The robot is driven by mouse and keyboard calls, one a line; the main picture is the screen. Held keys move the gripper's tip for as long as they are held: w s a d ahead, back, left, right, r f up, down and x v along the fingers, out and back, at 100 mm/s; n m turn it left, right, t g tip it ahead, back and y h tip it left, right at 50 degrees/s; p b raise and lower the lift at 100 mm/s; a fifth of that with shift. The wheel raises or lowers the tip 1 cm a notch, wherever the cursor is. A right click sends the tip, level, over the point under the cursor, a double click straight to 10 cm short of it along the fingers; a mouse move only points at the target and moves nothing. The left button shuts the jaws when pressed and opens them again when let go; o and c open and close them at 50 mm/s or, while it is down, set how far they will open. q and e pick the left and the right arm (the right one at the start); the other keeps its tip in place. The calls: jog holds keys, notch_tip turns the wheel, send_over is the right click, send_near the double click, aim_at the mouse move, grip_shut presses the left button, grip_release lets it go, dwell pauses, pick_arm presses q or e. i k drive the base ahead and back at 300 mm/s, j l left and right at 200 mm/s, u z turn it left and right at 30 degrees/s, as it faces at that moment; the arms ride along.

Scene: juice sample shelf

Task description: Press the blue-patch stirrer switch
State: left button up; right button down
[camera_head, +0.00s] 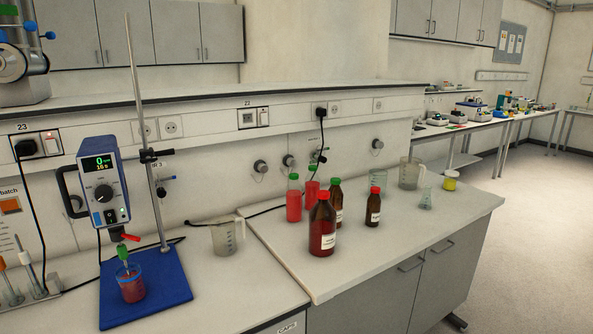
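The overhead stirrer (102,181) has a blue and grey housing and is clamped to a metal stand rod at the left. Its lit display (99,164) shows 0 and, below it, 16. Under the display are a round knob (103,193) and a dark rocker switch (111,216). A small blue patch (97,218) is just left of the switch. A beaker (131,284) of red liquid stands on the blue base plate (172,285) under the stirrer. Neither of my grippers is in view.
An empty jug (227,235) stands right of the base plate. Several red and brown bottles stand on the right bench, including a large brown one (322,226). A rack (38,294) with pipettes is at the left edge. Black cables run along the wall.

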aim_at(110, 216)
jog(key=k+j+u, duration=0.2)
jog(key=j, duration=0.25)
jog(key=j+u, duration=0.15)
jog(key=j, duration=0.3)
jog(key=k+j+u, duration=0.2)
jog(key=j, duration=0.3)
jog(key=i, duration=0.05)
